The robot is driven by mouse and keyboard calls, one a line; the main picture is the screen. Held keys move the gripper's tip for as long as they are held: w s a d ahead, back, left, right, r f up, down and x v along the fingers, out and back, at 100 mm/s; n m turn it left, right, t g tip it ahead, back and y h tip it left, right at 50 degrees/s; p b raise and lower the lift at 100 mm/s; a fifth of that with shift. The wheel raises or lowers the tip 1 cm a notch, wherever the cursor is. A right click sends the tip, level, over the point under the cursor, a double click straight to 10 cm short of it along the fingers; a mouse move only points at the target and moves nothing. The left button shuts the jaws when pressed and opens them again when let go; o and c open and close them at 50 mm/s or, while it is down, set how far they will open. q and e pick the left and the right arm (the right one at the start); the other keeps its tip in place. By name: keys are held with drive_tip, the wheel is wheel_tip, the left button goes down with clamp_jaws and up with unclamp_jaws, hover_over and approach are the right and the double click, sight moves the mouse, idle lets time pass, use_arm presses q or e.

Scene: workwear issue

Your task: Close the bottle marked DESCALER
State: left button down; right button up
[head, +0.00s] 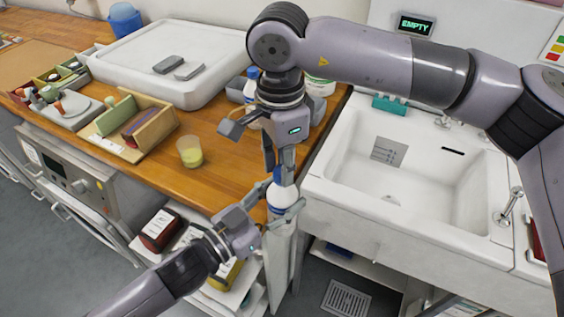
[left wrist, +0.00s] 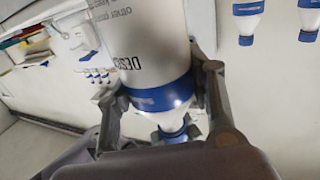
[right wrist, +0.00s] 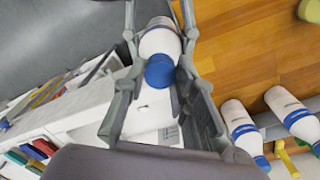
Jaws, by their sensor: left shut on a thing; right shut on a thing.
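The white bottle (head: 284,198) with a blue band is held upright in front of the counter's front edge, left of the sink. In the left wrist view the bottle (left wrist: 145,48) shows part of its label, beginning "DES". My left gripper (head: 278,210) is shut around its body near the blue band. My right gripper (head: 277,171) comes from above and is shut on the blue cap (right wrist: 160,72) at the bottle's top. In the left wrist view the cap (left wrist: 173,132) is at the neck; I cannot tell whether it is fully seated.
Other white bottles with blue caps (right wrist: 240,126) stand on the wooden counter (head: 215,182). A cup with yellowish contents (head: 190,151), a wooden organiser (head: 148,125) and a large white tray (head: 175,50) are there too. A white sink (head: 410,165) lies to the right; open shelves are below.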

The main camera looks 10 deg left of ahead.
drive_tip(key=m, duration=0.6)
drive_tip(key=shift+m, duration=0.3)
drive_tip(key=m, duration=0.4)
drive_tip(key=shift+w, duration=0.1)
drive_tip(key=m, duration=0.3)
drive_tip(key=shift+m, duration=0.4)
drive_tip(key=o, duration=0.7)
drive_tip(key=shift+r, duration=0.1)
drive_tip(key=shift+r, duration=2.15)
drive_tip(key=shift+c, duration=0.5)
